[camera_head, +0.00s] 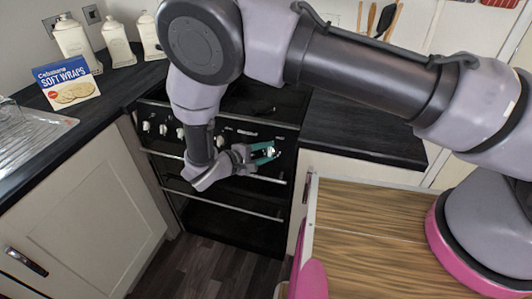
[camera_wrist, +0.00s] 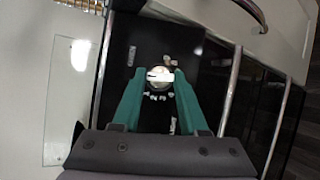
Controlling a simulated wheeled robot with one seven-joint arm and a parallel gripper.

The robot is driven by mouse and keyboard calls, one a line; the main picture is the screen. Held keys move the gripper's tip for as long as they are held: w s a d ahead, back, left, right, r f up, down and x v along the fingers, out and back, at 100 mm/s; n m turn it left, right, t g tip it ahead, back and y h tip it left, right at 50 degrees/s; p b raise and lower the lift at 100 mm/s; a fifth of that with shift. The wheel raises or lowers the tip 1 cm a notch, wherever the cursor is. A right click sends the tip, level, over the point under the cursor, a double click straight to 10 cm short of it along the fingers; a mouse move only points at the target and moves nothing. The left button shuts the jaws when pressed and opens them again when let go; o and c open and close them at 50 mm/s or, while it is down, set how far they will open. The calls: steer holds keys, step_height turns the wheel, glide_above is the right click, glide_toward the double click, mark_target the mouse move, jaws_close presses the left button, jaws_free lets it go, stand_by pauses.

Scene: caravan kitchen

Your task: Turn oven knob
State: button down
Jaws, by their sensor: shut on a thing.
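The black oven (camera_head: 222,220) stands between the counters, with a row of white knobs on its front panel. Several of these knobs (camera_head: 163,129) show left of my arm in the head view. My gripper (camera_head: 268,152) is at the right part of the panel. In the wrist view, its green fingers (camera_wrist: 160,84) are shut on a white oven knob (camera_wrist: 160,73), one finger on each side. The knob's pale grip bar lies nearly level across that picture. White markings show on the panel around the knob. My arm hides part of the panel in the head view.
A dark counter (camera_head: 360,130) lies right of the oven, and a wooden surface (camera_head: 380,240) is at lower right. White jars (camera_head: 115,42) and a Soft Wraps packet (camera_head: 66,83) stand on the left counter. Two oven door handles (camera_head: 235,209) run across the front below the knobs.

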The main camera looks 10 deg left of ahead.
steer(key=shift+m, duration=0.6)
steer(key=shift+c, duration=2.2)
jaws_free()
steer(key=v, duration=1)
steer(key=shift+s+a+r, duration=0.15)
steer(key=shift+s+r, duration=0.1)
steer(key=shift+r, duration=0.15)
